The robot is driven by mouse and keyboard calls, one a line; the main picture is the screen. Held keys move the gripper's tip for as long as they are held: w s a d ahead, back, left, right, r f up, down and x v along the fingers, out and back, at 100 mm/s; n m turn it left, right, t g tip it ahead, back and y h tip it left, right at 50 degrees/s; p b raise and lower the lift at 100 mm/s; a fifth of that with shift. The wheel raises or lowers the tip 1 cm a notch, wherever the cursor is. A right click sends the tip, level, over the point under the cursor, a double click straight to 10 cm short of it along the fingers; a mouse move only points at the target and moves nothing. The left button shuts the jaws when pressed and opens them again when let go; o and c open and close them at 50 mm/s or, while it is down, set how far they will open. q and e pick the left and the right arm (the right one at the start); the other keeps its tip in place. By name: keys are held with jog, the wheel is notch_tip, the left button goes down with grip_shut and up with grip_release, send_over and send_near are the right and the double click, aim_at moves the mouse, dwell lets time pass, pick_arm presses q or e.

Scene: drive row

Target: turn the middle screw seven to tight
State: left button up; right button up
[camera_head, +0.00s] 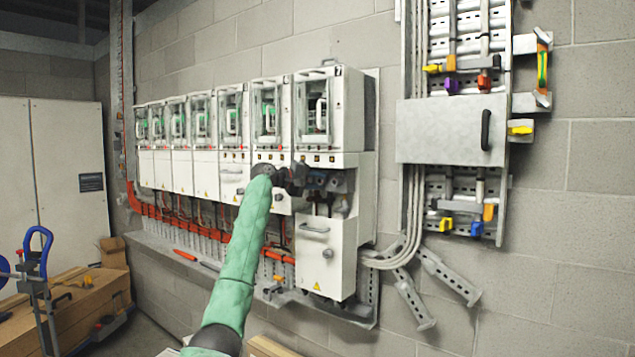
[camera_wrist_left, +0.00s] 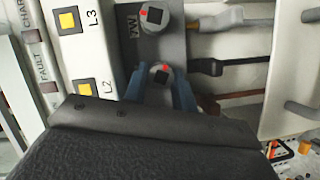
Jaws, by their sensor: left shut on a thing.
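Drive seven (camera_head: 352,120), marked 7, is the nearest cabinet of the row in the head view. Its lower door (camera_head: 325,262) hangs below the terminal area. My left gripper (camera_head: 298,180) reaches the terminals under this drive. In the left wrist view the blue fingers of the left gripper (camera_wrist_left: 160,90) are closed on the sides of the middle screw (camera_wrist_left: 161,74), near the L2 label. The screw has a dark square head with a red mark. Another screw (camera_wrist_left: 154,16) with a red mark sits above it, by the L3 label. The third screw is hidden. My right gripper is not in view.
Several more drives (camera_head: 205,120) stand in a row to the left. A grey cable panel (camera_head: 450,130) with coloured connectors is right. A wooden crate (camera_head: 75,312) stands at lower left.

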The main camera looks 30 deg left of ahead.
pick_arm(q)
jog(key=shift+d+f, duration=0.1)
jog(key=shift+f, duration=0.1)
jog(key=o, duration=0.9)
jog(key=shift+o, duration=0.5)
jog(key=shift+r, duration=0.1)
